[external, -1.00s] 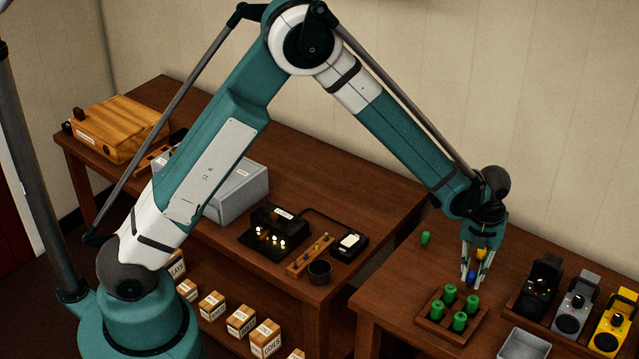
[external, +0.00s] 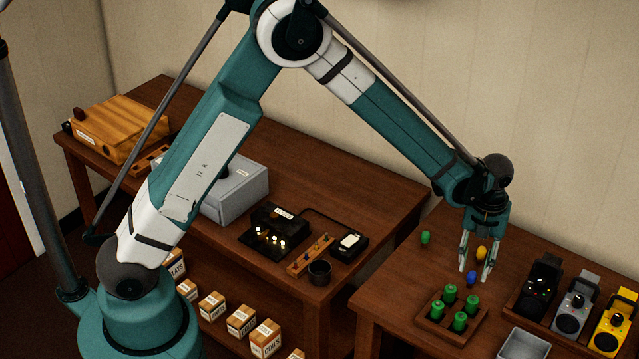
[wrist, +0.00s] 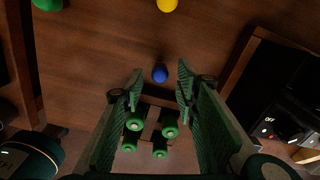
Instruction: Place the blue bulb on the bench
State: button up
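The blue bulb (external: 471,278) rests on the right-hand wooden bench (external: 405,285), just behind the rack of green parts. In the wrist view the blue bulb (wrist: 160,73) lies on the bare wood, beyond my fingertips and roughly between them. My gripper (external: 475,274) is open and empty above the bench, close over the blue bulb. In the wrist view its two green-lit fingers (wrist: 159,80) are spread apart with nothing between them held. Contact between the fingers and the bulb is not visible.
A yellow bulb (external: 481,253) and a green bulb (external: 425,237) stand behind the blue one. A wooden rack (external: 431,320) holds several green parts (external: 450,292). A grey tray (external: 523,345) and boxed devices (external: 575,305) stand to the right.

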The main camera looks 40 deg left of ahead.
aim_at(471, 272)
notch_tip(471, 272, up, 9)
dwell(0.5)
dwell(0.5)
jog(key=shift+a, duration=0.1)
jog(key=s+a+r+n+t, duration=0.1)
jog(key=s+a+r+n, duration=0.1)
jog(key=a+r+n, duration=0.55)
jog(key=s+a+r+n+t+h, duration=0.1)
jog(key=s+a+r+n, duration=0.3)
jog(key=a, duration=0.7)
jog(key=s+a+r+n+t, duration=0.1)
jog(key=a+r+n, duration=0.3)
jog(key=a+r, duration=0.4)
jog(key=s+a+n+t+y, duration=0.1)
jog(key=s+a+n+t, duration=0.3)
jog(key=s+a+n, duration=1.3)
jog(key=shift+s+a, duration=1)
jog(key=shift+a, duration=1.65)
